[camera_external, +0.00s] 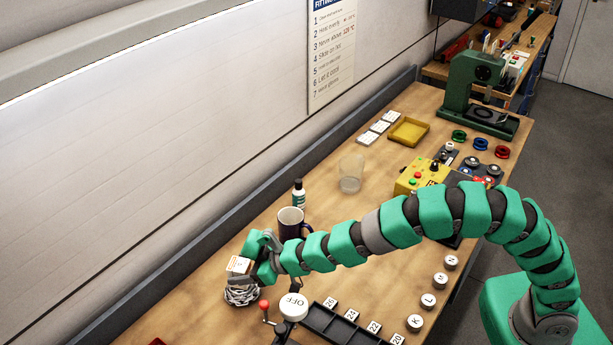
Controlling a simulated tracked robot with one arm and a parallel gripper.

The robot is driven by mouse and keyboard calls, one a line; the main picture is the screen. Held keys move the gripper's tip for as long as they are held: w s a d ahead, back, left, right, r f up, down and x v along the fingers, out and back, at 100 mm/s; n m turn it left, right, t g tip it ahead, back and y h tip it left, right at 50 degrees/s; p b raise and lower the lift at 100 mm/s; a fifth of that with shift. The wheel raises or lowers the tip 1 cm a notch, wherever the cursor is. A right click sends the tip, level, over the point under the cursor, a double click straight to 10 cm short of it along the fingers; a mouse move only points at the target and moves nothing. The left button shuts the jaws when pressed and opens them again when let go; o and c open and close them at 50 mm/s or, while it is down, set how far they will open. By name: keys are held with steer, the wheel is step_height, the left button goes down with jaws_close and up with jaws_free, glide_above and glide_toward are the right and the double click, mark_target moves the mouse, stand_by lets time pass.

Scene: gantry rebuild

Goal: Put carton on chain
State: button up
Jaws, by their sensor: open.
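A small white carton (239,265) with orange print is at the left end of the bench. It appears to rest on top of a heaped grey metal chain (241,293); the exact contact between them is hard to see. My gripper (256,259) is open at the right side of the carton, very close to it. My arm reaches in from the right, and the gripper partly hides the carton's right side. Whether a finger touches the carton cannot be told.
A dark mug (291,224) and a small bottle (299,194) stand just behind my gripper. A clear glass (351,173) stands farther back.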

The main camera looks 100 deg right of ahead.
steer(key=v, duration=1)
steer(key=s+a+r+n+t+y, duration=0.1)
steer(key=s+a+r, duration=0.1)
steer(key=a+r, duration=0.5)
steer(key=s+a+r+n+t+y, duration=0.1)
steer(key=s+a+r, duration=0.1)
steer(key=r, duration=0.9)
steer(key=s+a+r+t+y, duration=0.1)
steer(key=s+a+r, duration=0.1)
steer(key=a+r, duration=0.5)
steer(key=s+a+r+n+y, duration=0.1)
steer(key=s+a+r, duration=0.2)
steer(key=s+r, duration=0.5)
steer(key=s+a+r+n+t, duration=0.1)
steer(key=s+a+r, duration=0.2)
steer(key=s+r, duration=0.6)
step_height(320, 180, up, 5)
steer(key=shift+f+y, duration=0.25)
steer(key=shift+y, duration=0.15)
steer(key=shift+b, duration=0.3)
